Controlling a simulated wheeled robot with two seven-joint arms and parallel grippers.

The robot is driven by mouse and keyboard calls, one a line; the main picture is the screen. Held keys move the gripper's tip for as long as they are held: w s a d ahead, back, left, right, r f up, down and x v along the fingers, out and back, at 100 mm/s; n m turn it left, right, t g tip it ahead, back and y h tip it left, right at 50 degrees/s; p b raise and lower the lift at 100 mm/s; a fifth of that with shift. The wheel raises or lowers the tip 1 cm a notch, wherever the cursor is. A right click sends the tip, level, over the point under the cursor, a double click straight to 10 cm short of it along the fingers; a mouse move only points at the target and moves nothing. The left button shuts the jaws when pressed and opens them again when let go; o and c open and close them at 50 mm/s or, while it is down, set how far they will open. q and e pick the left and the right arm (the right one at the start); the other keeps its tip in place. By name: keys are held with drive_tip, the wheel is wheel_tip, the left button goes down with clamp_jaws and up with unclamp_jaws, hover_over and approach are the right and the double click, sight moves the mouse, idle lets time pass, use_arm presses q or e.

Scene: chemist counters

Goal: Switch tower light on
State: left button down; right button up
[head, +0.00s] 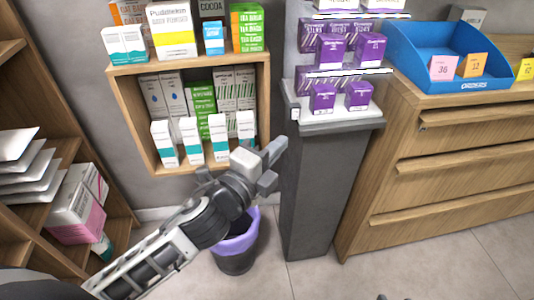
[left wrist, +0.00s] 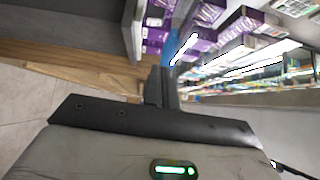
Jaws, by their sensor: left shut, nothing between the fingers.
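The tower (head: 318,190) is a grey column with lit-looking white shelf edges (head: 345,71) and purple boxes on its shelves. A small pale switch-like part (head: 295,113) sits on the left side of its lower shelf. My left gripper (head: 277,150) is shut and empty, just left of the column and a little below that part. I cannot tell whether it touches the column. In the left wrist view the shut fingers (left wrist: 160,88) point toward the purple boxes (left wrist: 156,38); the switch is not clear there. Small dark tips at the head view's bottom edge may be my right gripper (head: 380,297).
A wooden wall shelf (head: 263,100) with boxes is at left of the tower. A purple-lined bin (head: 235,262) stands below my left arm. A wooden drawer counter (head: 450,160) with a blue tray (head: 415,65) is at right. The floor in front is clear.

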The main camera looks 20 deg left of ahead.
use_arm(q)
drive_tip(key=shift+v, duration=1.45)
drive_tip(key=shift+r, duration=0.15)
